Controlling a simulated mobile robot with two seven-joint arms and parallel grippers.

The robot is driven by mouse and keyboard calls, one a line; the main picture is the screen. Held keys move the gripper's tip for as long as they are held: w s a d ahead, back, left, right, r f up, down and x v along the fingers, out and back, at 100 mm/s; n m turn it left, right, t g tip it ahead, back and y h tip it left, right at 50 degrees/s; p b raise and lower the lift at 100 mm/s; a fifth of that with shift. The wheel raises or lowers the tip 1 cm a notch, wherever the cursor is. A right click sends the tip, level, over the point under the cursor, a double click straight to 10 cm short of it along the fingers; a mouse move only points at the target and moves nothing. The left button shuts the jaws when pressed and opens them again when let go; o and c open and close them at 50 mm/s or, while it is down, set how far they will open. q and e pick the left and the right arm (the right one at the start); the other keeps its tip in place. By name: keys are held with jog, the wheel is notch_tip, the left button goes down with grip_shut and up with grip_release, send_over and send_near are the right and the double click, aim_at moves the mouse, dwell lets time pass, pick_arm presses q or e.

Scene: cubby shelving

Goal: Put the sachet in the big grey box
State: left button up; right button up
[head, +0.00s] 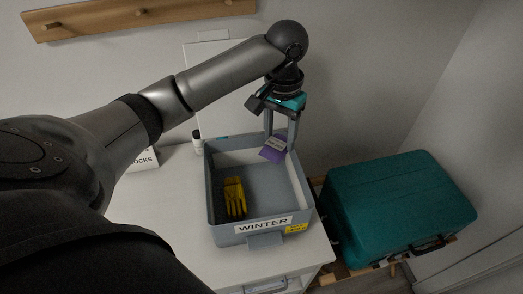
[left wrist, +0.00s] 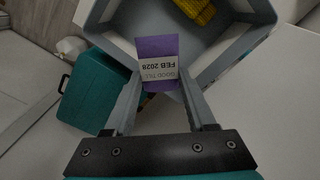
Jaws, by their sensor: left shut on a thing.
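The purple sachet (head: 274,149) has a pale printed label. My left gripper (head: 280,141) is shut on it and holds it above the back right part of the big grey box (head: 263,234). The sachet (left wrist: 158,62) also shows in the left wrist view between the fingers (left wrist: 160,95), with "FEB 2028" upside down on its label. The box is open, labelled "WINTER", and stands on a white cabinet. Yellow gloves (head: 234,196) and something dark lie in its left part. My right gripper is not in view.
A teal suitcase (head: 395,207) lies on a wooden rack to the right of the cabinet. A small bottle (head: 197,142) and a box marked "OCKS" (head: 146,159) stand behind and left of the grey box. A peg rail (head: 140,14) is on the wall.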

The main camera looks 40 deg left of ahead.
pick_arm(q)
notch_tip(320, 180, down, 14)
jog(key=shift+f+b, duration=0.1)
jog(key=shift+b, duration=1.05)
jog(key=shift+f+b, duration=0.5)
jog(key=shift+f, duration=1.95)
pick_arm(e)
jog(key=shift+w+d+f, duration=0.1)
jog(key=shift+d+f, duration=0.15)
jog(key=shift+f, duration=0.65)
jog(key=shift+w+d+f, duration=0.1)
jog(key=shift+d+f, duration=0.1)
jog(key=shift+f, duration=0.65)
pick_arm(q)
jog(key=shift+f, duration=0.15)
jog(key=o, duration=1.3)
notch_tip(320, 180, up, 12)
jog(key=shift+r+p, duration=0.15)
jog(key=shift+p, duration=1)
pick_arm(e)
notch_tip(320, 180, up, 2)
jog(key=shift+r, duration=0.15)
